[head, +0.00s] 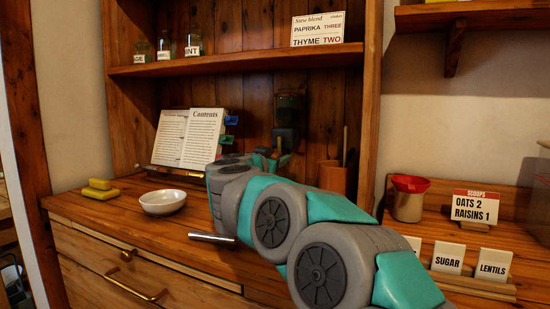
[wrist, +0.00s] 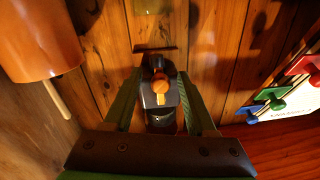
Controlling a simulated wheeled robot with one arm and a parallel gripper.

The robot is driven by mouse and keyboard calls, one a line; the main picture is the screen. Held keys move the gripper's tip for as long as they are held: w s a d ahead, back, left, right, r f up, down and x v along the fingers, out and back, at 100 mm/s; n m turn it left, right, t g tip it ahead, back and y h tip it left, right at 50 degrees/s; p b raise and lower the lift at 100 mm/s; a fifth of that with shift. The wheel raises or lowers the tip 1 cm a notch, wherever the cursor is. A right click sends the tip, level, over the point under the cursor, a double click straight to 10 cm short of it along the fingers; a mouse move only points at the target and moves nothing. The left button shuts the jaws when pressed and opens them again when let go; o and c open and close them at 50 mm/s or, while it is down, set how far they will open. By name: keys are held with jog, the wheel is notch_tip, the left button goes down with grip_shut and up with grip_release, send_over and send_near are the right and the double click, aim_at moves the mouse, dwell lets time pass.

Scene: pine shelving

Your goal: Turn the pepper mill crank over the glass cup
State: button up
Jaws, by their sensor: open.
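The dark pepper mill (head: 289,106) is at the back panel of the shelving, with a see-through upper part. In the wrist view, a dark part of it with a round orange-brown knob (wrist: 159,87) shows between my fingers. My gripper (wrist: 161,100) is open, with a green finger on each side of the knob and apparently a gap on both sides. In the head view my gripper (head: 276,158) is at the mill's lower part, mostly hidden behind my arm. I cannot make out the glass cup; my arm covers the area below the mill.
An orange-brown pot (head: 333,178) with sticks stands close right of my gripper. An open book (head: 190,138) with coloured tabs stands left. A white bowl (head: 163,202) and yellow blocks (head: 100,188) are on the counter. A shelf (head: 240,60) runs above.

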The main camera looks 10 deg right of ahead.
grip_shut()
dwell(0.4)
